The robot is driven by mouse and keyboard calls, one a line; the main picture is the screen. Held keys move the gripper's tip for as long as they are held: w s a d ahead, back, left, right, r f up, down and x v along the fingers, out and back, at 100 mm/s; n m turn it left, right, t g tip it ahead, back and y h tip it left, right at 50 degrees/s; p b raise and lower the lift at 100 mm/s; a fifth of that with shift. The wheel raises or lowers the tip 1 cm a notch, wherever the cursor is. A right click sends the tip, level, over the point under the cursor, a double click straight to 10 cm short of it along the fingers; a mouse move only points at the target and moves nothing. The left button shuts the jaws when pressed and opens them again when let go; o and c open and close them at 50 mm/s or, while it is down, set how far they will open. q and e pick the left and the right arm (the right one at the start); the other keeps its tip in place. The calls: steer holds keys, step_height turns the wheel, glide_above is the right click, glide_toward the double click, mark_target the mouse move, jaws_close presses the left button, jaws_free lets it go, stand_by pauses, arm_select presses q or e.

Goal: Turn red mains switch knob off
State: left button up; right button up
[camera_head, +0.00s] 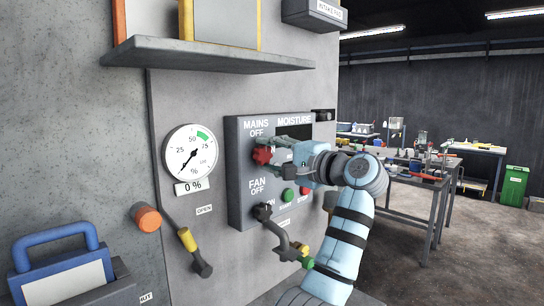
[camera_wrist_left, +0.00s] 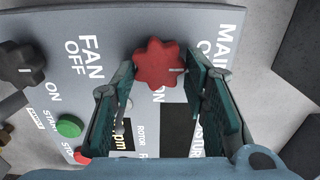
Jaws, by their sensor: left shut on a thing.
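The red mains switch knob (camera_head: 262,155) is a star-shaped knob on the grey control panel (camera_head: 239,190), below the words MAINS OFF. My left gripper (camera_head: 275,152) reaches it from the right in the head view and partly covers the panel. In the left wrist view the red knob (camera_wrist_left: 158,64) sits between the two fingers of my left gripper (camera_wrist_left: 162,70), which is shut on it. A small white mark on the knob lies on the side toward the OFF lettering; the ON lettering is just below the knob in that view. My right gripper is not in view.
A black fan knob (camera_head: 262,212) sits below the red knob, with green (camera_head: 288,195) and red buttons beside it. A gauge (camera_head: 190,152) reads near 0 %. A shelf (camera_head: 205,57) juts out above. A lever with a yellow band (camera_head: 188,240) hangs at lower left.

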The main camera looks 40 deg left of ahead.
arm_select(q)
steer(key=shift+f, duration=0.3)
steer(key=o, duration=1)
steer(key=shift+o, duration=0.4)
steer(key=shift+r, duration=0.1)
steer(key=shift+d, duration=0.1)
steer(key=s+d, duration=0.1)
steer(key=d, duration=1.1)
steer(key=shift+a, duration=0.15)
